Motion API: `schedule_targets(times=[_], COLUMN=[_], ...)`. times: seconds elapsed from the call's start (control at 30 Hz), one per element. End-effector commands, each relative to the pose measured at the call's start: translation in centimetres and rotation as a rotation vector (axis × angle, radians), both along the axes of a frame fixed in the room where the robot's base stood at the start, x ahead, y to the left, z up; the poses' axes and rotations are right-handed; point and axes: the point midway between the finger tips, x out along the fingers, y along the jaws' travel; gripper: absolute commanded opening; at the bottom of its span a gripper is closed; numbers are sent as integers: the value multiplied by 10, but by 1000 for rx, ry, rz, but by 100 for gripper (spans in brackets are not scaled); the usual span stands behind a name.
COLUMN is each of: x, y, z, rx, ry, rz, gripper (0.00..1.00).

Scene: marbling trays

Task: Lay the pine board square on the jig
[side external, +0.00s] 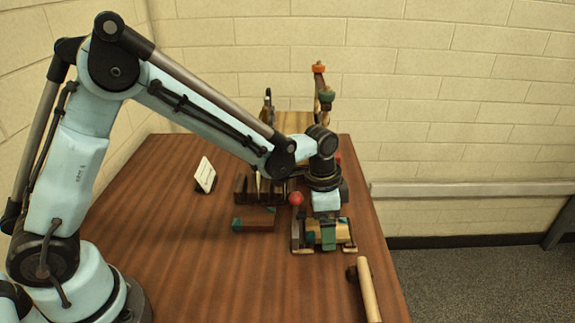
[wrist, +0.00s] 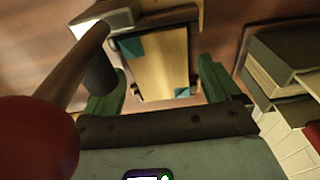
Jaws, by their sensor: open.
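A pale pine board (side external: 342,233) lies low on the table under my gripper (side external: 327,230), partly hidden by it. In the wrist view the board (wrist: 160,62) has teal patches at two opposite corners. It lies in a dark frame that looks like the jig (side external: 302,249). A grey metal bar crosses the frame's upper left corner. My gripper's green fingers (wrist: 160,82) stand apart, one toward each long side of the board. I cannot tell whether they touch it. Whether the board lies square is unclear.
A red knob (side external: 296,198) on a lever stands close by my gripper, large in the wrist view (wrist: 35,140). A dark block (side external: 253,221) with a teal corner lies left. A white card (side external: 205,175) stands behind it. A pale rod (side external: 368,290) lies near the right edge.

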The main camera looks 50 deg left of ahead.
Motion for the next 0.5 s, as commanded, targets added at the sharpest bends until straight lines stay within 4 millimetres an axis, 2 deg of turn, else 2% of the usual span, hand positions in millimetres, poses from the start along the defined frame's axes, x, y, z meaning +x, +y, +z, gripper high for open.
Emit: schedule_targets(times=[0.17,0.27,0.5], x=[-1,-2,-6], y=[1,2,6], z=[10,24,72], rx=[0,0,0], ry=[0,0,0], rz=[0,1,0], gripper=[90,90,90])
